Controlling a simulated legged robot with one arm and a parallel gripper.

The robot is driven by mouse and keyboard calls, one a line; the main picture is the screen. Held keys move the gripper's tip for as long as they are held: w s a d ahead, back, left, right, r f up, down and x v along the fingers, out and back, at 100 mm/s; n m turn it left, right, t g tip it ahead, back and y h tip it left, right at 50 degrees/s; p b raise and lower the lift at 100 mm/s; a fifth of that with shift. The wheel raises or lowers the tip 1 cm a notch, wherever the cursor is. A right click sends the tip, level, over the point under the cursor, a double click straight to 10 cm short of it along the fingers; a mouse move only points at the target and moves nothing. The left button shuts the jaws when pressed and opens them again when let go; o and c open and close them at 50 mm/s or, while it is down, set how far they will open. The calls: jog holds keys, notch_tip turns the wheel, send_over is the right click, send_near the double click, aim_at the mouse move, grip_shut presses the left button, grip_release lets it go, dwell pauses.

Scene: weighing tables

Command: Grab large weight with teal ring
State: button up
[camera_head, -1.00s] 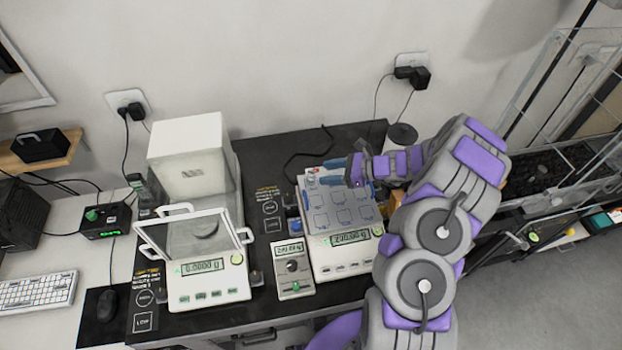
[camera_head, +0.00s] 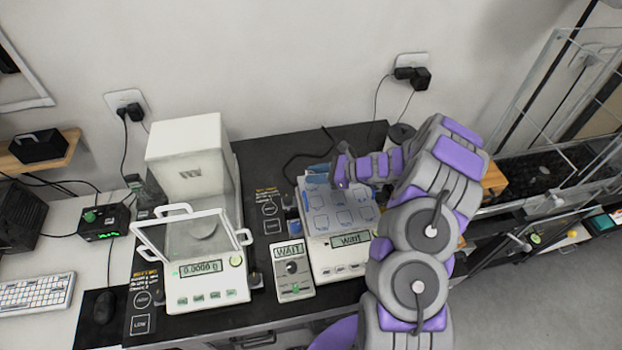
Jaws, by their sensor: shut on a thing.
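My gripper (camera_head: 322,173) is low over the back left of the right-hand scale's tray (camera_head: 352,221). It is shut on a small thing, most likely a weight. The held thing is too small and too hidden by the fingers to see its ring or colour. The tray is pale, with several blue outlined places. I cannot make out a teal ring anywhere. I cannot tell whether the held thing still touches the tray. The scale's display (camera_head: 350,240) reads WAIT.
A separate display unit (camera_head: 292,271) beside the scale also reads WAIT. A balance with an open glass door (camera_head: 188,240) stands to the left, reading zero. My arm covers the table's right part.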

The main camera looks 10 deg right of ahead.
grip_shut()
jog(key=shift+r, duration=0.15)
